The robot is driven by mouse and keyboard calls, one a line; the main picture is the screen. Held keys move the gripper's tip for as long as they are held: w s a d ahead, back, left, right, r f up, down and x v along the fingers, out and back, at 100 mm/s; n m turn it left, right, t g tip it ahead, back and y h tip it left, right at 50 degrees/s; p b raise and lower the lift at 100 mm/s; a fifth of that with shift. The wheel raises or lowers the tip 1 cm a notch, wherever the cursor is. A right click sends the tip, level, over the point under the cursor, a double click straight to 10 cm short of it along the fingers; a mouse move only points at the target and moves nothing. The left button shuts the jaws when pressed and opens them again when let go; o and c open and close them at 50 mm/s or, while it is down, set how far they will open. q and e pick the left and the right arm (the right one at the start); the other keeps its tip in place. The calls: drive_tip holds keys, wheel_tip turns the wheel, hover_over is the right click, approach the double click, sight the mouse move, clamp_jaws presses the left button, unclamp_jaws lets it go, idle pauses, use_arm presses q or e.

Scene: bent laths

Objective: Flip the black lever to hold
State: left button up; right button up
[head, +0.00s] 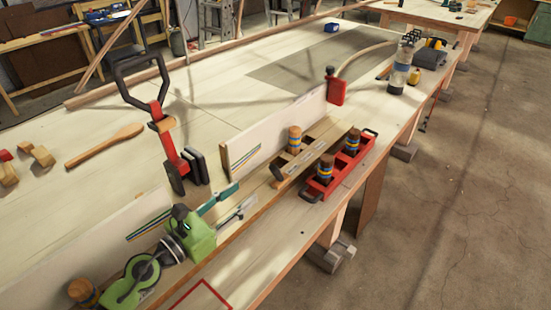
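A large black loop-shaped handle (127,76) stands up on a red upright (168,139) with a black foot, at the upper left of the table. It is the most lever-like black part; no "hold" marking is readable. A red block with a black top (336,92) sits farther back at the end of a bent lath (366,58). My green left gripper (245,194) is at the front, lower left, with its two fingers apart and nothing visible between them. It is well apart from both red pieces. My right gripper is out of view.
Pale upright boards (277,126) stand along the table. A wooden rack (320,140) and a red tray (347,165), both with wooden pegs, lie at the front edge. A wooden mallet-like piece (104,146) lies left. The table (215,95) is mostly clear behind.

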sight(271, 171)
use_arm(q)
drive_tip(key=x, duration=0.2)
drive_tip(key=r+p+x, duration=0.1)
drive_tip(key=x, duration=0.1)
drive_tip(key=shift+w+d, duration=0.1)
drive_tip(key=shift+d, duration=0.15)
drive_tip(key=x, duration=0.5)
drive_tip(key=p+x, duration=0.1)
drive_tip(key=x, duration=0.2)
drive_tip(key=shift+w+d+f, duration=0.15)
drive_tip(key=shift+w+f, duration=0.1)
drive_tip(key=shift+f, duration=0.15)
clamp_jaws()
